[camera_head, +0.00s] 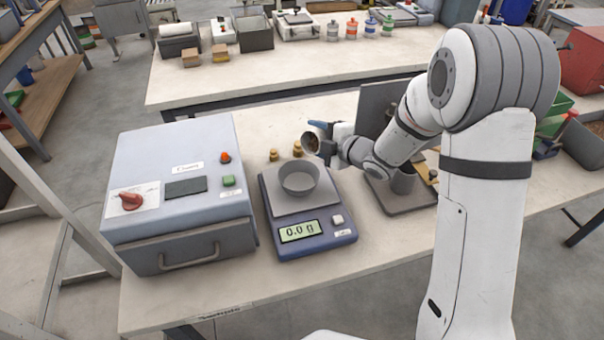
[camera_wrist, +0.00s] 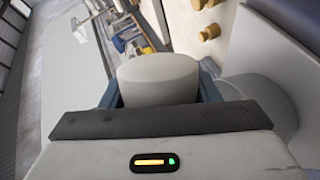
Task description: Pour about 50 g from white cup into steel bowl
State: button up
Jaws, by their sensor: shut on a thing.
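The steel bowl (camera_head: 299,181) sits upright on the plate of the scale (camera_head: 308,212), whose display reads 0.0 g. My gripper (camera_head: 326,140) is above and a little behind the bowl, to its right. It is shut on the white cup (camera_head: 311,143), which is tilted with its mouth toward the left and shows brown contents inside. In the wrist view the pale cup (camera_wrist: 158,78) sits between the two blue fingers. No stream of pellets shows between cup and bowl, and the bowl looks empty.
A blue-grey sealer machine (camera_head: 180,190) with a red knob stands left of the scale. Small brass weights (camera_head: 274,155) stand behind the scale. A grey stand (camera_head: 400,190) is at the right. The bench front (camera_head: 200,300) is clear.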

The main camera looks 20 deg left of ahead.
aim_at(305, 139)
jog(key=shift+s+a+r+n+t+b, duration=0.2)
jog(key=shift+s+n+b, duration=0.2)
jog(key=shift+b, duration=0.8)
jog(key=shift+s+a+r+n+t+b, duration=0.2)
jog(key=shift+s+n+b, duration=0.2)
jog(key=shift+b, duration=0.8)
jog(key=shift+s+a+f+n+t+b, duration=0.1)
jog(key=shift+f+n+t+b, duration=0.4)
jog(key=shift+b, duration=2.15)
jog(key=shift+s+a+r+n+t+b, duration=0.1)
jog(key=shift+s+r+n+t+b, duration=0.35)
jog(key=shift+b, duration=1.7)
jog(key=shift+a+r+n+g+b, duration=0.1)
jog(key=shift+r+n+b, duration=0.3)
jog(key=shift+n+b, duration=1.15)
jog(key=shift+s+a+f+h+b, duration=0.15)
jog(key=shift+f+h+b, duration=0.15)
jog(key=shift+b, duration=1.65)
